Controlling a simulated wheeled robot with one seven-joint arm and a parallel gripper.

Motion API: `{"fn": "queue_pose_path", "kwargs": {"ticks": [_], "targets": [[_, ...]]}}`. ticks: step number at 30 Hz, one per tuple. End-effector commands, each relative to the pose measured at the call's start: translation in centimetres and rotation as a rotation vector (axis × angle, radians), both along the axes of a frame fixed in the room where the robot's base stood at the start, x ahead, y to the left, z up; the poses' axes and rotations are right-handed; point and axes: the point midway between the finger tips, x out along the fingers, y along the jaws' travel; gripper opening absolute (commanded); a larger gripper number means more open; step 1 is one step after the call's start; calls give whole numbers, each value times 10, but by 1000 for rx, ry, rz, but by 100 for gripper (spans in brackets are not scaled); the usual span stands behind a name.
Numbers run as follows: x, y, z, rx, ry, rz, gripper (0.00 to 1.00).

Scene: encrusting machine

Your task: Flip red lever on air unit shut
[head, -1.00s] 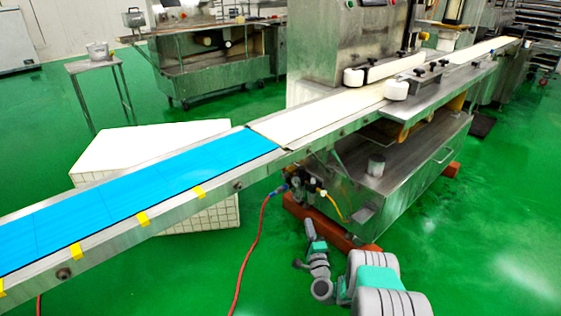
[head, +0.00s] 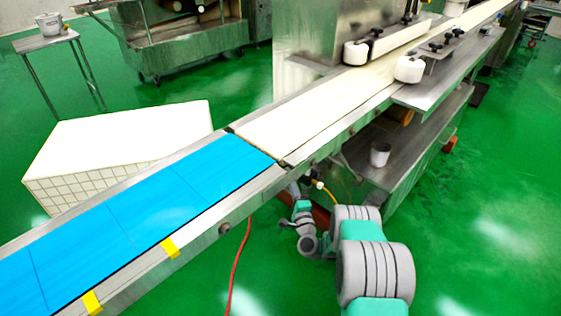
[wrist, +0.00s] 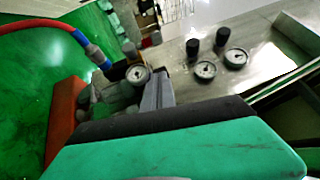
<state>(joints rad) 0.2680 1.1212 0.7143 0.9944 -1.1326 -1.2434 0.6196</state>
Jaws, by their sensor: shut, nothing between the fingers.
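The air unit (wrist: 130,88) shows in the wrist view, with a round gauge, dark fittings and a red hose on a blue connector. A small red part (wrist: 152,39) beside the dark fittings may be the red lever; its position is too small and blurred to tell. My gripper (wrist: 158,78) is shut and empty, its grey fingers beside the gauge. I cannot tell whether they touch the unit. In the head view my gripper (head: 294,187) is under the conveyor edge, and the arm and conveyor largely hide the air unit.
The conveyor (head: 190,251) with its blue belt runs above and left of the arm. The red hose (head: 240,265) hangs to the floor. Two more gauges (wrist: 220,64) sit on the steel panel at right. An orange-red beam (wrist: 65,118) lies low at left.

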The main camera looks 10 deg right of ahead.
Motion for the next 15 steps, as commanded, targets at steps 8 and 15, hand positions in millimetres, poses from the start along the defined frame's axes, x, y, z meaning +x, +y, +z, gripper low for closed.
{"fn": "queue_pose_path", "kwargs": {"ticks": [8, 15], "targets": [[48, 2, 8, -3, -5, 0, 0], [97, 3, 14, -3, -5, -1, 0]]}}
